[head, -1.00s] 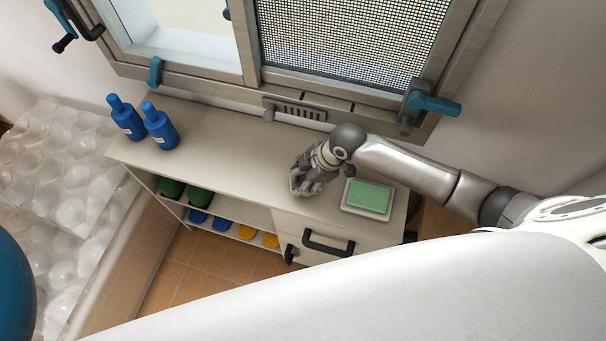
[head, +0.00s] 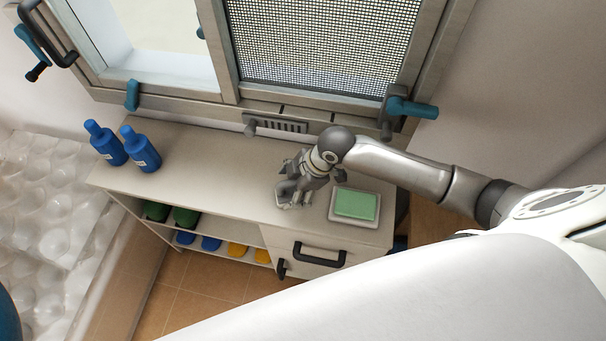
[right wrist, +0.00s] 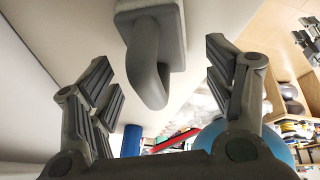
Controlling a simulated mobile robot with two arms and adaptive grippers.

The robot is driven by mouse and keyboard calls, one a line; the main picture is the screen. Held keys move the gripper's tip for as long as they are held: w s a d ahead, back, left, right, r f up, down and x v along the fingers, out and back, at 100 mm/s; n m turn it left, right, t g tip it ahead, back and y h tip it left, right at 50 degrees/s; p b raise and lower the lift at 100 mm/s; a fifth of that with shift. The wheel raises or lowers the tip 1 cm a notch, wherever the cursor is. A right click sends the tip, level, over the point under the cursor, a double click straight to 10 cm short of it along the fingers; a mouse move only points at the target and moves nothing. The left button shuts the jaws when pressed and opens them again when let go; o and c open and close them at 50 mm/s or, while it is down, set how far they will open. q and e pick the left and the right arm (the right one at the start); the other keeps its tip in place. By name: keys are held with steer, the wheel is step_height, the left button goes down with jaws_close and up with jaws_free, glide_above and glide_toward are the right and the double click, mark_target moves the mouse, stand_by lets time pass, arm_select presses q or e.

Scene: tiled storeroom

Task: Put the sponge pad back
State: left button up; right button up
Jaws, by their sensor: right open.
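A green sponge pad (head: 356,204) lies flat on a pale tray (head: 338,219) at the right end of the counter. My right gripper (head: 290,192) is low over the counter, to the left of the tray and apart from the pad. In the right wrist view my right gripper (right wrist: 163,100) is open. A grey loop-shaped handle on a square plate (right wrist: 150,52) shows between and beyond its fingers; I cannot tell whether they touch it. My left gripper is not in view.
Two blue bottles (head: 141,150) stand at the counter's left end. The counter middle (head: 213,170) is clear. A window with a mesh screen (head: 320,45) is behind. Below are a drawer with a dark handle (head: 318,254) and open shelves with coloured items.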

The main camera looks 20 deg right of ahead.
steer(key=v, duration=0.9)
steer(key=shift+b, duration=0.4)
steer(key=shift+s+r, duration=0.1)
